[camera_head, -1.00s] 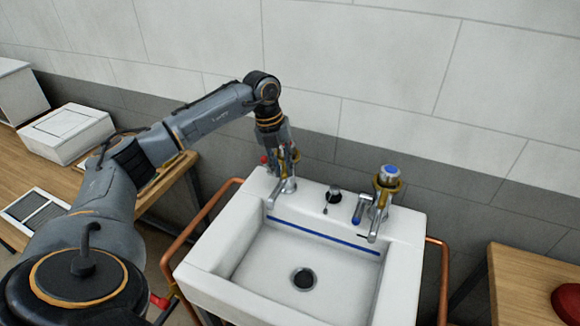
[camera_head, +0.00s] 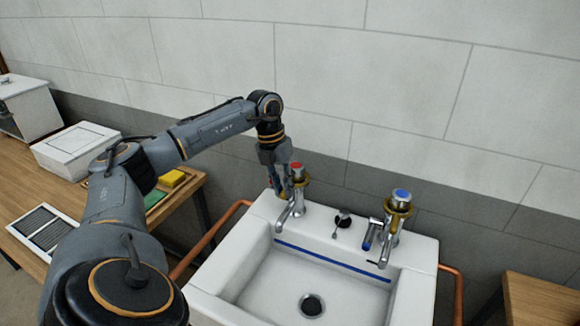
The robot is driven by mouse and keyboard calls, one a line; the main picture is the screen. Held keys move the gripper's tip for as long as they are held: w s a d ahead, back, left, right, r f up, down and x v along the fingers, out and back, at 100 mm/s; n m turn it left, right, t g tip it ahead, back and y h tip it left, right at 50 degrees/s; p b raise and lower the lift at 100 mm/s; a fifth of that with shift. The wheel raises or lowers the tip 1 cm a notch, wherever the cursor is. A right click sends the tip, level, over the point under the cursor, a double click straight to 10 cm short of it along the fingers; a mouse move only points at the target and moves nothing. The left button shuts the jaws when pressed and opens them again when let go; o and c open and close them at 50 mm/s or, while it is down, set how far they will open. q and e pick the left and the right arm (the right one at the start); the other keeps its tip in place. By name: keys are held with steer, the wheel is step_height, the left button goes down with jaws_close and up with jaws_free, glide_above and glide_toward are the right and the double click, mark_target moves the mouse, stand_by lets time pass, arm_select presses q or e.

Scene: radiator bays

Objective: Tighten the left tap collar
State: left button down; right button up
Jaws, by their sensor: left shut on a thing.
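The left tap (camera_head: 292,208) is chrome with a red cap (camera_head: 296,166) and stands at the back left of the white sink (camera_head: 262,212). Its brass-coloured collar (camera_head: 300,181) sits just below the cap. My left gripper (camera_head: 280,184) reaches down from above against the left side of this tap, at collar height. Its fingers are shut on the collar, though the contact is partly hidden by the gripper itself. The right tap (camera_head: 393,228) has a blue cap and a brass collar (camera_head: 399,205). My right gripper is not in view.
A small dark fitting with a lever (camera_head: 342,220) stands between the taps. Copper pipes (camera_head: 210,240) flank the sink. A wooden bench (camera_head: 190,190) at left holds a white box (camera_head: 76,150), a yellow block (camera_head: 172,178) and a grille (camera_head: 42,229). Another wooden top (camera_head: 545,300) is at right.

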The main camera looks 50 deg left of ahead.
arm_select(q)
steer(key=shift+r, duration=0.1)
stand_by(0.3)
steer(key=c, duration=1.3)
jaws_free()
steer(key=shift+a, duration=0.1)
steer(key=shift+o, duration=0.2)
step_height(320, 180, up, 12)
steer(key=a, duration=0.2)
steer(key=shift+s, duration=0.4)
steer(key=shift+a, duration=0.1)
